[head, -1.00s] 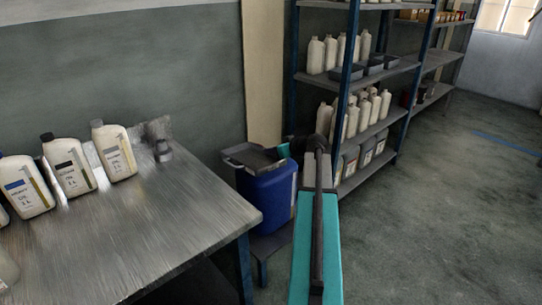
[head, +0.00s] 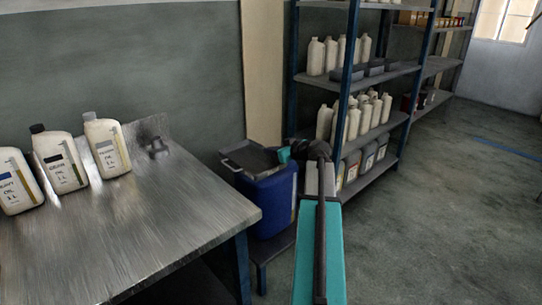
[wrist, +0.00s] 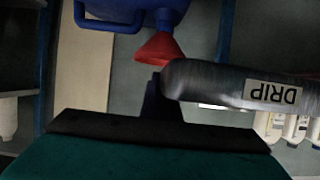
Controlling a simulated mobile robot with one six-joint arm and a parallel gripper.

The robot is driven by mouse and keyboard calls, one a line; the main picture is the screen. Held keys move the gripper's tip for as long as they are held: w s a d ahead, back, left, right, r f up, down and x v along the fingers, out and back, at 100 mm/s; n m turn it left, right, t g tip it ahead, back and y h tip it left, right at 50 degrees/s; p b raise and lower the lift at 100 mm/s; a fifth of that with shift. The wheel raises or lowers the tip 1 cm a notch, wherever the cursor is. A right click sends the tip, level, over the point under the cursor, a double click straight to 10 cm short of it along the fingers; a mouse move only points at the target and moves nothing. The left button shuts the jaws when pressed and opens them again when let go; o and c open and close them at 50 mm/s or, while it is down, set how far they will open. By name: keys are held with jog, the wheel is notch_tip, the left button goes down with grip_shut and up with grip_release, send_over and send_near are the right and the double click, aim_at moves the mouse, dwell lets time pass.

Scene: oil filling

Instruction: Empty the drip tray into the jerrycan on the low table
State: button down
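The drip tray (head: 254,157) is a shallow grey tray above the top of the blue jerrycan (head: 270,200) in the head view, and it looks tilted. My gripper (head: 285,154) is at its right end and appears shut on it. In the wrist view, which is upside down, the tray (wrist: 215,84) carries a DRIP label and its near end meets my gripper (wrist: 160,92). A red funnel (wrist: 158,48) sits in the mouth of the jerrycan (wrist: 120,12), close to the tray. The tray's inside is mostly hidden, and no oil stream is visible.
The jerrycan stands on a low table (head: 262,250) between a metal workbench (head: 130,225) with several oil bottles (head: 60,160) and a shelf rack (head: 375,150) of bottles. The floor (head: 450,210) at right is clear.

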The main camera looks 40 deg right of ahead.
jog(key=shift+r+p, duration=0.7)
jog(key=shift+r, duration=1.3)
jog(key=shift+a, duration=0.1)
